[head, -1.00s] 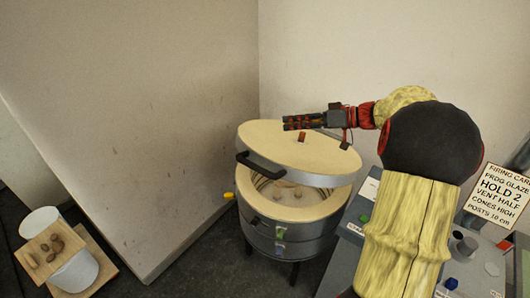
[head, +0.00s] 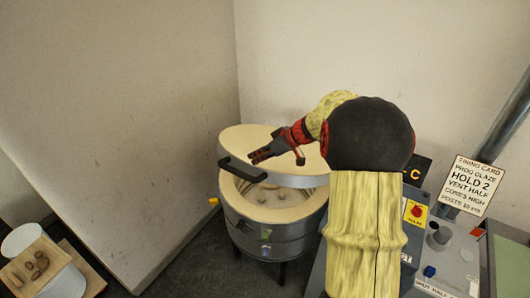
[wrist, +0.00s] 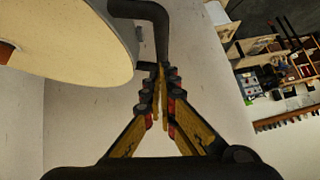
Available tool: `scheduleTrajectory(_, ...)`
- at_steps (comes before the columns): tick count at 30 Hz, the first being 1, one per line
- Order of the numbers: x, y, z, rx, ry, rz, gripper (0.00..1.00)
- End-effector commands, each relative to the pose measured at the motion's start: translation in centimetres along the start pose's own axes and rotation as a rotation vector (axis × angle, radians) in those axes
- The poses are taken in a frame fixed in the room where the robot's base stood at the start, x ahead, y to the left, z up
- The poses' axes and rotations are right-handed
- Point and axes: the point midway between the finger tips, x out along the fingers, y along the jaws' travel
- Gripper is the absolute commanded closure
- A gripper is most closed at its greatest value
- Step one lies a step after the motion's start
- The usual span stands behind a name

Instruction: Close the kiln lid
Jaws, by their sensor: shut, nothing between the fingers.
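The kiln (head: 262,238) is a round grey drum standing on the floor near the wall corner. Its lid (head: 247,142) is raised and tilted, hinged at the back, with a gap at the front showing the inside. A dark handle (head: 240,170) sticks out at the lid's front left. My gripper (head: 254,159) is shut and empty, in front of the lid close to the handle. In the wrist view the shut fingertips (wrist: 162,72) are just below the dark bent handle (wrist: 150,20), and the pale lid (wrist: 60,35) fills the upper left. Contact with the handle cannot be told.
A grey bench with controls (head: 440,255) and a firing card (head: 470,185) stands on the right. A wall panel (head: 130,130) stands left of the kiln. Dark floor (head: 190,275) is clear in front.

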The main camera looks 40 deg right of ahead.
Motion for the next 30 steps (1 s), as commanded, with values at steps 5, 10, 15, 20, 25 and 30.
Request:
scheduleTrajectory(5, 2.7, 0.0, 1.1, 0.003, -0.002, -0.001, 1.0)
scheduleTrajectory(10, 4.0, 0.0, 2.4, 0.002, -0.001, -0.001, 1.0)
scheduleTrajectory(15, 4.5, 0.0, 2.9, 0.001, -0.001, 0.0, 1.0)
scheduleTrajectory(20, 4.5, 0.0, 2.9, 0.001, 0.0, 0.0, 1.0)
scheduleTrajectory(25, 4.5, 0.0, 2.9, 0.0, 0.0, 0.0, 1.0)
scheduleTrajectory(30, 5.4, 0.4, 3.8, -0.009, 0.0, 0.009, 1.0)
